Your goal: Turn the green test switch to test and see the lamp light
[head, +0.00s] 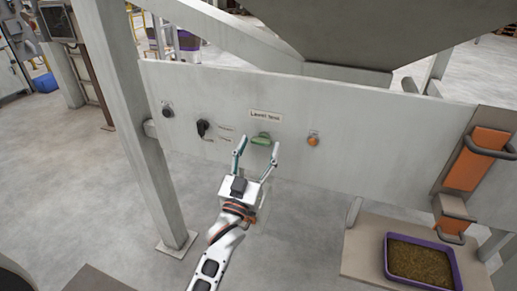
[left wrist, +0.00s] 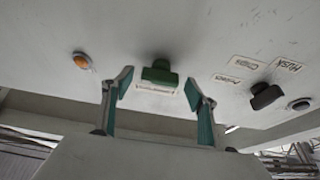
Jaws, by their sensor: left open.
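The green test switch (head: 261,139) sits on the grey panel (head: 375,150) under a "Level test" label (head: 265,117). It also shows in the left wrist view (left wrist: 160,72), where the picture is turned over. The orange lamp (head: 313,139) is right of the switch in the head view and at left in the left wrist view (left wrist: 81,60); I cannot tell whether it is lit. My left gripper (head: 257,152) is open and empty, pointing at the switch with its fingers to either side, apparently short of it. My right gripper is not in view.
A black selector switch (head: 203,128) with small labels and a round dark button (head: 167,111) are left on the panel. A post (head: 135,130) stands at left. An orange block with handles (head: 476,158) and a purple tray of pellets (head: 388,262) are at right.

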